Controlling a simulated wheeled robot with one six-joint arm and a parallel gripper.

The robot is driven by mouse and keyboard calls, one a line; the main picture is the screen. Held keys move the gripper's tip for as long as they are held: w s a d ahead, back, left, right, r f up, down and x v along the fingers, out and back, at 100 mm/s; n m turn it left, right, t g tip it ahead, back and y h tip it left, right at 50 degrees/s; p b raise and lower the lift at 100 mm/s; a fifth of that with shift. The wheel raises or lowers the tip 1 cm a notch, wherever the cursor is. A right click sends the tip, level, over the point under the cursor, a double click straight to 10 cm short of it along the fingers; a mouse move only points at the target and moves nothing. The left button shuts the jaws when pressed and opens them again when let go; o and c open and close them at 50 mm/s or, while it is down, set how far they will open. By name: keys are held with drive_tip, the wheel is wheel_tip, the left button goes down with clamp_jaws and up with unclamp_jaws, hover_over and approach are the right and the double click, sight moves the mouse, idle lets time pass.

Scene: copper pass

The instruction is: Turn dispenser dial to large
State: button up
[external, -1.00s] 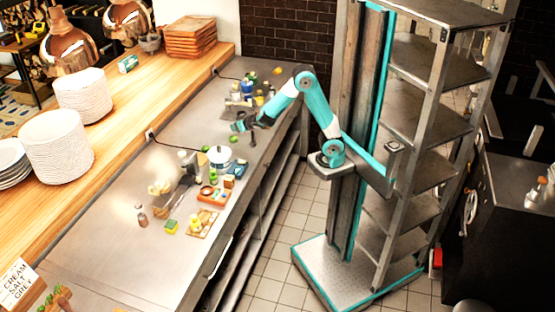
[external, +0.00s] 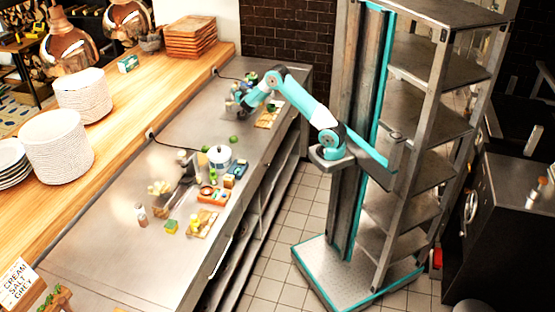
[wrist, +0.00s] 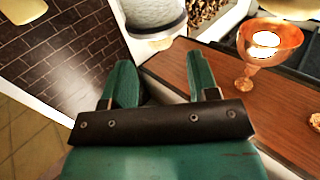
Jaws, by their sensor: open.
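My gripper (wrist: 160,78) is open, with its two teal fingers apart and nothing seen between them. In the external view my gripper (external: 238,104) is over the far end of the steel counter, beside a cluster of small items (external: 250,78). A pale grey rounded vessel (wrist: 153,16) with a white lower part shows at the top of the wrist view, beyond the fingertips and cut off by the frame. It may be the dispenser, but I cannot tell. No dial or size marking can be made out in either view.
A board with small items (external: 268,116) lies near the counter's right edge. A white pot (external: 219,157) and small goods stand mid-counter. The wooden shelf (external: 180,72) holds plate stacks (external: 84,95) and wooden trays (external: 190,38). A copper lamp (wrist: 268,48) shows right.

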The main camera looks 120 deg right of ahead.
sight(235, 87)
drive_tip(key=d+p, duration=0.1)
drive_tip(key=d, duration=0.5)
drive_tip(key=shift+p, duration=0.3)
drive_tip(key=c, duration=0.9)
drive_tip(key=shift+f, duration=0.1)
